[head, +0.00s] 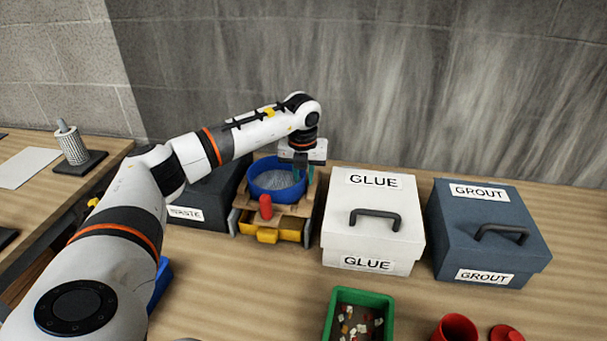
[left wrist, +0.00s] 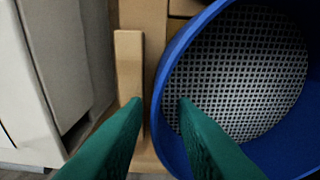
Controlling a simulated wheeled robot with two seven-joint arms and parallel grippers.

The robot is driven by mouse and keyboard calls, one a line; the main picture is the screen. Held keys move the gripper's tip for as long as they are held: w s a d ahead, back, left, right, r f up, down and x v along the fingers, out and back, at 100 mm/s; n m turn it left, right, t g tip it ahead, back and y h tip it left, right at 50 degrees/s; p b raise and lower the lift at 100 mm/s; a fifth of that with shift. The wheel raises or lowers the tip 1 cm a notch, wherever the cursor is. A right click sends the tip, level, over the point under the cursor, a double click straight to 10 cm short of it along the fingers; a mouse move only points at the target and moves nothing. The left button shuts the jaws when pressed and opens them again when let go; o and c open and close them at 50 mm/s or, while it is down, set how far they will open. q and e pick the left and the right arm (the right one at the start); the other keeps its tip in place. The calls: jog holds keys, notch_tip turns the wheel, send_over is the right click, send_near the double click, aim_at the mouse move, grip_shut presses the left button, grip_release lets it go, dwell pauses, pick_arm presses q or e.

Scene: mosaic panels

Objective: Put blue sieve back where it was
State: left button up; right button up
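The blue sieve (head: 277,194) sits on a small wooden stand (head: 246,217) at the back of the table, left of the white GLUE box. Its grey mesh faces up in the left wrist view, inside the blue wall (left wrist: 290,155). My left gripper (head: 302,174) points down at the sieve's right rim. In the left wrist view its green fingers (left wrist: 161,103) are apart, one over the inside of the sieve and one outside, with the rim between them. I cannot tell whether they touch the rim. My right gripper is out of view.
The white GLUE box (head: 397,222) and blue-grey GROUT box (head: 460,232) stand right of the stand. The dark WASTE box (head: 213,195) is on its left. A yellow drawer (head: 267,236) is under the stand. A green tray (head: 340,294) of chips lies in front.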

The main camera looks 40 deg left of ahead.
pick_arm(q)
notch_tip(320, 180, up, 12)
jog(key=s+b, duration=0.1)
jog(key=b, duration=0.2)
jog(key=shift+d, duration=0.2)
dwell(0.3)
